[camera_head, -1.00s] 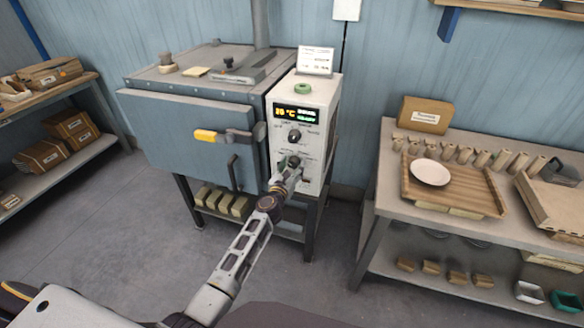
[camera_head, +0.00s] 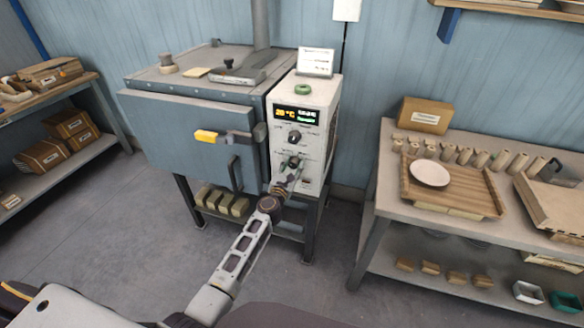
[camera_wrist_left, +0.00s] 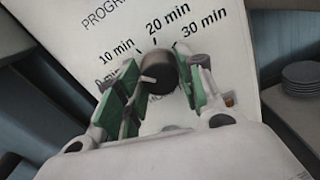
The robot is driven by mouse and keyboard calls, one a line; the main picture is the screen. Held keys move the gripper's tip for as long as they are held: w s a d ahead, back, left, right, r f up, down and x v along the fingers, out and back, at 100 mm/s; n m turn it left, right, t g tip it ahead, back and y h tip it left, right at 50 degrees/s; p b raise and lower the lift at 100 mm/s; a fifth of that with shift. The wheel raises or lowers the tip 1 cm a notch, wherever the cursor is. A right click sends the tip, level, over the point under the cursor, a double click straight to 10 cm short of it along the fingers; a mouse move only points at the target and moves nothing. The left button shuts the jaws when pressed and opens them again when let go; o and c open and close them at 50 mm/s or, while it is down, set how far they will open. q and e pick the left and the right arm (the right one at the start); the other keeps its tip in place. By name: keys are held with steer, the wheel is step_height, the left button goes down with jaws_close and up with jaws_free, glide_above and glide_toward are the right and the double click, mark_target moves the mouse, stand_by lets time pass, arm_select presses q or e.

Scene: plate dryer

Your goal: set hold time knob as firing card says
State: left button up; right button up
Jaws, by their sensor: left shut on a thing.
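The hold time knob (camera_wrist_left: 158,72) is a dark round knob on the kiln's white control panel, with minute marks from 0 to 30 around it. Its short pale pointer faces left, on the low-minute side; I cannot tell the exact mark. My left gripper (camera_wrist_left: 160,92) is shut on the knob, with a green pad at each side. In the head view the knob (camera_head: 293,162) is the lower one, at the tip of my left arm. The white firing card (camera_head: 315,61) stands on the control box; its text is too small to read. My right gripper is not in view.
An upper knob (camera_head: 295,137) and a lit display (camera_head: 295,114) sit above on the panel. A workbench (camera_head: 395,208) with a tray and plate stands right. A shelf stands left. The floor between is clear.

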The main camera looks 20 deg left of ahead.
arm_select(q)
steer(key=m, duration=0.2)
steer(key=shift+m, duration=0.4)
steer(key=shift+m+p, duration=0.35)
steer(key=shift+m, duration=1.45)
steer(key=shift+m+p, duration=0.3)
steer(key=shift+m, duration=1.5)
steer(key=m+p, duration=0.1)
steer(key=m, duration=0.1)
steer(key=shift+m, duration=0.4)
steer(key=shift+m+p, duration=0.3)
steer(key=shift+m, duration=0.6)
steer(key=shift+m+p, duration=0.3)
steer(key=shift+m, duration=0.6)
steer(key=shift+m+p, duration=0.3)
steer(key=shift+m, duration=1.3)
steer(key=shift+m+p, duration=0.5)
steer(key=shift+m, duration=0.5)
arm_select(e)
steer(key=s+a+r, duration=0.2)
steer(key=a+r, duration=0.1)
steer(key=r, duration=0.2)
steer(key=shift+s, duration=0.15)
arm_select(q)
steer(key=shift+f, duration=0.1)
